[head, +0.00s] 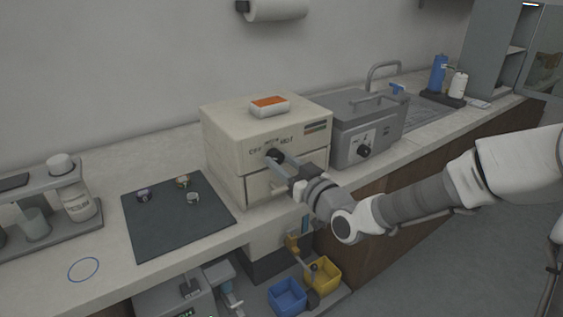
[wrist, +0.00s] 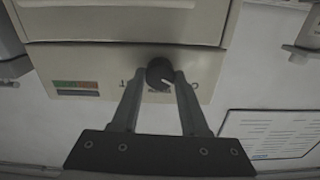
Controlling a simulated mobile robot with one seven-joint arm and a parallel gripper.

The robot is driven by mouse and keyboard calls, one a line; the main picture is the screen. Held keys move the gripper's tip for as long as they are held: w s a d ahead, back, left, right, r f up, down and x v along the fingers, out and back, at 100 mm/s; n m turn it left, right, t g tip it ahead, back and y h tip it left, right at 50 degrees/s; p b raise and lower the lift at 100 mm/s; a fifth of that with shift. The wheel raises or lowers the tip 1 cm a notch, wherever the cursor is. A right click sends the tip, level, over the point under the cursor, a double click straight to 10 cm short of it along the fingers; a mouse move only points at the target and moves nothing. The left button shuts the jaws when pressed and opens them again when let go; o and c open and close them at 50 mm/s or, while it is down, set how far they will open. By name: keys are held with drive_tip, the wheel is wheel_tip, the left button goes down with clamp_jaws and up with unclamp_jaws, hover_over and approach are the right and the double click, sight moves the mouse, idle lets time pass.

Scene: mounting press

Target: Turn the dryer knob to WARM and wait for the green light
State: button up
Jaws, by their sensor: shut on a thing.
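The dryer is a cream box (head: 228,146) on the counter, with OFF, WARM and HOT lettering above a dark knob. The knob (wrist: 158,72) is round and black and also shows in the head view (head: 272,155). My gripper (wrist: 161,80) is shut on the knob, one finger on each side. The wrist view is upside down; a pale mark on the knob points down and slightly right, but I cannot tell exactly which setting it meets. A coloured label (wrist: 76,88) sits on the dryer front. I see no clearly lit green light.
An orange-topped white box (head: 269,106) lies on the dryer. A grey machine with its own knob (head: 364,151) stands close on the right. A dark mat (head: 165,231) with several small pieces lies left. Blue (head: 288,296) and yellow (head: 323,273) bins are below.

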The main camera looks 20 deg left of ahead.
clamp_jaws()
drive_tip(key=shift+m, duration=0.3)
drive_tip(key=m+p, duration=0.3)
drive_tip(key=m, duration=0.2)
drive_tip(key=shift+r, duration=0.1)
drive_tip(key=m+p, duration=0.2)
drive_tip(key=m, duration=0.4)
drive_tip(key=shift+p, duration=0.3)
drive_tip(key=o, duration=1.1)
unclamp_jaws()
